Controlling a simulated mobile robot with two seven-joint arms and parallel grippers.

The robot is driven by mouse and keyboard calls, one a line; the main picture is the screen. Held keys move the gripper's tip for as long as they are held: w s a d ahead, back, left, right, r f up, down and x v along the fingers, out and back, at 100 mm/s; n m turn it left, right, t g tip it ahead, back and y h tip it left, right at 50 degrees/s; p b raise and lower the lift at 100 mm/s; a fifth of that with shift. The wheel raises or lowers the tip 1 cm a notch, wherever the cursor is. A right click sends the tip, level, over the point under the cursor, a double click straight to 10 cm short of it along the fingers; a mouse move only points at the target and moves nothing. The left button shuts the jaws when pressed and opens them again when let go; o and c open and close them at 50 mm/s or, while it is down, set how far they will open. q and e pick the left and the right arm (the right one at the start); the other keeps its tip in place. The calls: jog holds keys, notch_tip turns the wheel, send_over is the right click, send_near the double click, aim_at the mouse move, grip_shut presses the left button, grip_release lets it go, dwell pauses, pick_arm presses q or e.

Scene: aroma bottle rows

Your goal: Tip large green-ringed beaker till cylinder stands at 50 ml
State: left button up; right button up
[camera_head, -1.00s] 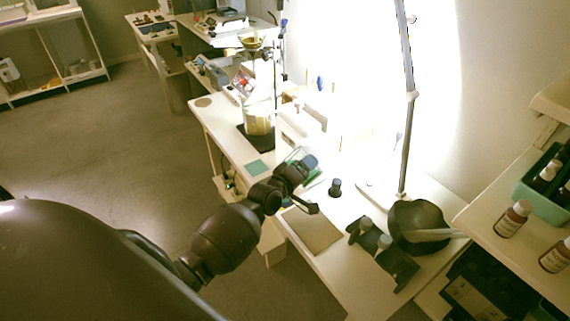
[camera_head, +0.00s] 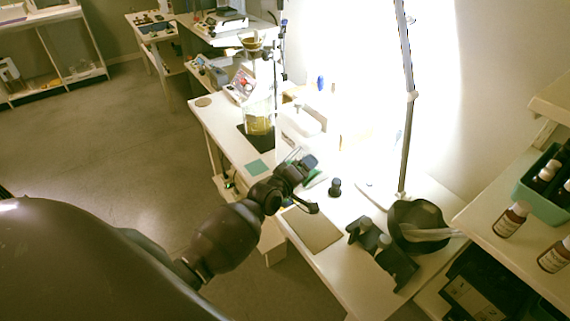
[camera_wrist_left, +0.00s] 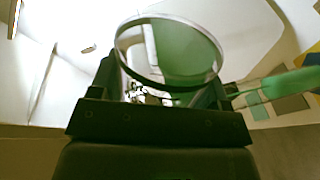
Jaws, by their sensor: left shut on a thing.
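My left gripper (camera_head: 302,166) is over the white bench, shut on a clear glass vessel that I take to be the beaker. In the left wrist view its round glass rim (camera_wrist_left: 172,18) stands tilted between the fingers, with green showing through the glass. A blurred green piece (camera_wrist_left: 285,88) lies to the right of the gripper there; I cannot tell what it belongs to. In the head view the held glass is mostly hidden behind the gripper. I cannot make out the measuring cylinder or any liquid level in it. My right gripper is not in view.
A glass vessel with yellow liquid (camera_head: 258,120) stands on a black mat behind. A green square (camera_head: 258,167), a beige mat (camera_head: 312,229), a small dark object (camera_head: 335,187) and a dark bowl (camera_head: 410,217) are on the bench. Brown bottles (camera_head: 511,219) stand at right.

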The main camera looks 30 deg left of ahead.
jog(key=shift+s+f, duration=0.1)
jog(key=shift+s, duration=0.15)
pick_arm(q)
jog(key=shift+r, duration=0.1)
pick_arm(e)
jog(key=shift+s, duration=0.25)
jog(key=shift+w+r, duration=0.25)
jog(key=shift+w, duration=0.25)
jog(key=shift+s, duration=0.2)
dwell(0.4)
pick_arm(q)
jog(key=shift+p, duration=0.3)
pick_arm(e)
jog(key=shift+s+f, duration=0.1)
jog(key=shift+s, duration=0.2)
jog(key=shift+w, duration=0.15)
